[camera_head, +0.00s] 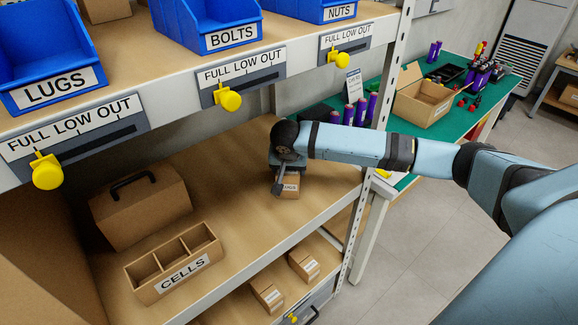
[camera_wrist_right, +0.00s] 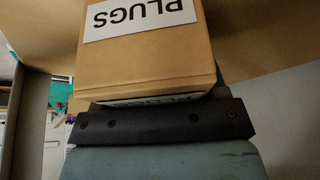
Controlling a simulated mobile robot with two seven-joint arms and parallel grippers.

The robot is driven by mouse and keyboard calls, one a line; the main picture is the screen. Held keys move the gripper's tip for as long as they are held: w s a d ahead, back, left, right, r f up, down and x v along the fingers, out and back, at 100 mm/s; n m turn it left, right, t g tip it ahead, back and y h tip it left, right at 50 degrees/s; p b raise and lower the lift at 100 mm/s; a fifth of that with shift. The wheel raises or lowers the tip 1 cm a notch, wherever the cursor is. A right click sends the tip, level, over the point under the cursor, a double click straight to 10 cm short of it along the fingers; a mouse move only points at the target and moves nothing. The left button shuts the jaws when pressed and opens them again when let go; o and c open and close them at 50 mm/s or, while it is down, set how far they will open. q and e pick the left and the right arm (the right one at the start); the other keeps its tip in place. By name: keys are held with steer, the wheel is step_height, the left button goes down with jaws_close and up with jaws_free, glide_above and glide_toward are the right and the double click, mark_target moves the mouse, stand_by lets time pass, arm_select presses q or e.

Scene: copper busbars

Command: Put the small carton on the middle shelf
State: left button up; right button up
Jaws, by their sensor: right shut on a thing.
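The small carton (camera_head: 289,187) is brown with a white label, over the right end of the middle shelf (camera_head: 225,195). In the right wrist view the carton (camera_wrist_right: 148,62) fills the upper middle and its label reads PLUGS. My right gripper (camera_head: 284,172) is shut on the carton, reaching in from the right. The gripper and wrist hide the carton's upper part in the head view. I cannot tell whether its underside touches the shelf board. My left gripper is not in view.
A brown case with a dark handle (camera_head: 142,210) and a divided CELLS box (camera_head: 172,264) stand on the shelf's left half. The upper shelf edge (camera_head: 185,85) carries yellow knobs; the rack's upright (camera_head: 362,228) is right of the carton. Board between box and carton is clear.

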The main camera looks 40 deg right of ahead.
steer(key=o, duration=0.9)
steer(key=shift+c, duration=0.2)
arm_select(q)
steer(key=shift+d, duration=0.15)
arm_select(e)
steer(key=shift+o, duration=0.9)
steer(key=p+v, duration=0.1)
steer(key=v, duration=1)
steer(key=shift+w+r, duration=0.15)
steer(key=shift+r, duration=0.05)
steer(key=shift+s+a+r, duration=0.15)
steer(key=shift+s+r, duration=0.05)
steer(key=shift+r, duration=0.25)
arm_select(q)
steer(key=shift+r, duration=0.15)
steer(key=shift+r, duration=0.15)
